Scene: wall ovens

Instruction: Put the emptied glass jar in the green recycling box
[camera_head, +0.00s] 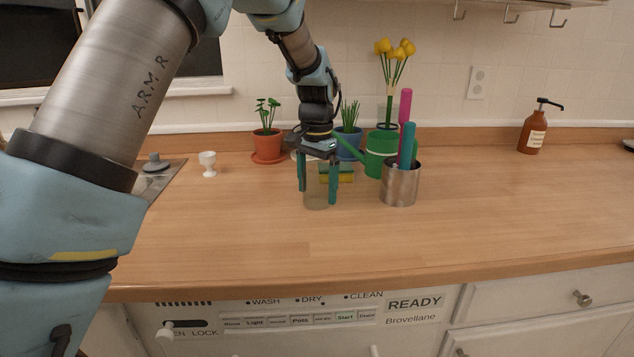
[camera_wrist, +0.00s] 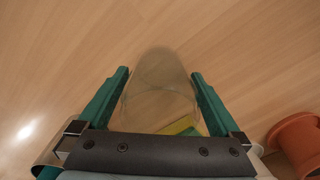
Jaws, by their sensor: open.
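A clear glass jar (camera_head: 316,200) stands on the wooden counter and looks empty. In the wrist view the jar (camera_wrist: 162,98) lies between my two green fingers, with a gap visible on each side. My gripper (camera_head: 317,187) points down over the jar and is open, one finger on either side; the wrist view shows the same fingers (camera_wrist: 160,74). No green recycling box shows in either view.
A yellow-green sponge (camera_head: 345,173) lies just behind the jar. A metal utensil cup (camera_head: 401,187) and a green watering can (camera_head: 379,158) stand to the right. Potted plants (camera_head: 267,141) line the back, and a white egg cup (camera_head: 208,163) is left. The front counter is clear.

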